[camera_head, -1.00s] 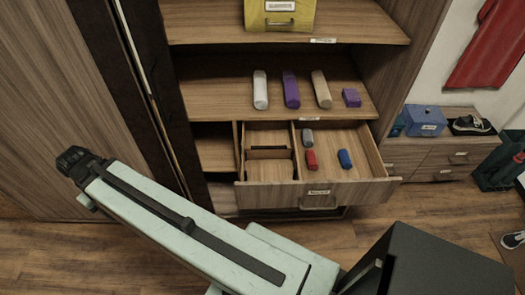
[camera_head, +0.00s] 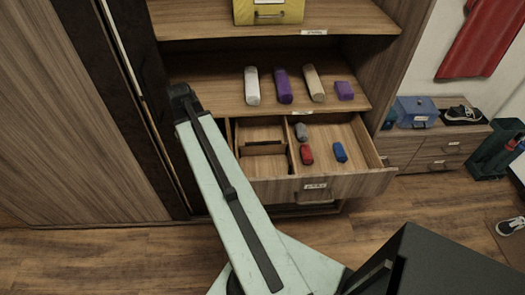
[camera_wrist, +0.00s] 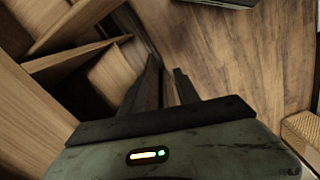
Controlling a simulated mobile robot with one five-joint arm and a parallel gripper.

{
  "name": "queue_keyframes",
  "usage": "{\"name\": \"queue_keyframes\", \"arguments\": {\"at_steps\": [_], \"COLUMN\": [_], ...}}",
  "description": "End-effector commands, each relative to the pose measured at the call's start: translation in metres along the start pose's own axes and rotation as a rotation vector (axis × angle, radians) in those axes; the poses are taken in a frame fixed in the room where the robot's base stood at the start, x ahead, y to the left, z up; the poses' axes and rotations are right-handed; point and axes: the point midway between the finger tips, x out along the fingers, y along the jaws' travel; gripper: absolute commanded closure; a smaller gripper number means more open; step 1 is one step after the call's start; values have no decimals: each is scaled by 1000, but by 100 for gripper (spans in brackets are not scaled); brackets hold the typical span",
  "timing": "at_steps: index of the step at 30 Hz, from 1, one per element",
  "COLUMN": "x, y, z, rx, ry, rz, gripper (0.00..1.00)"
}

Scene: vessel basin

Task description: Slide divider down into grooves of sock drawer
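The sock drawer (camera_head: 345,187) is pulled out of the wooden cabinet. A lengthwise partition splits it into a left and a right part. A short wooden cross panel (camera_head: 262,149), which may be the divider, stands across the left part; I cannot tell how deep it sits in any grooves. Grey (camera_head: 301,131), red (camera_head: 306,154) and blue (camera_head: 340,152) rolls lie in the right part. My gripper (camera_wrist: 165,66) is open and empty in the wrist view, with floor beyond its fingers and wooden compartments to its left. In the head view my arm covers the drawer's left side.
A yellow box (camera_head: 268,12) stands higher up. A low chest at right carries a blue box (camera_head: 417,111). Floor before the cabinet is clear.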

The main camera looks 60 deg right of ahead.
Motion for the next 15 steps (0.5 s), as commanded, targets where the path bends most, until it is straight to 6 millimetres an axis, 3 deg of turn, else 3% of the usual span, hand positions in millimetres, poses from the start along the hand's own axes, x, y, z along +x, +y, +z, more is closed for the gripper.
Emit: {"name": "queue_keyframes", "arguments": {"at_steps": [1, 3, 7, 10, 12, 15], "x": [6, 10, 14, 15, 15, 15], "y": [38, 76, 120, 136, 140, 142], "z": [38, 88, 168, 206, 220, 225], "rx": [-27, -98, -206, -257, -279, -292], "ry": [0, 0, 0, 0, 0, 0], "rz": [0, 0, -1, -1, 0, 0], "gripper": [62, 62, 62, 62, 62, 62]}}
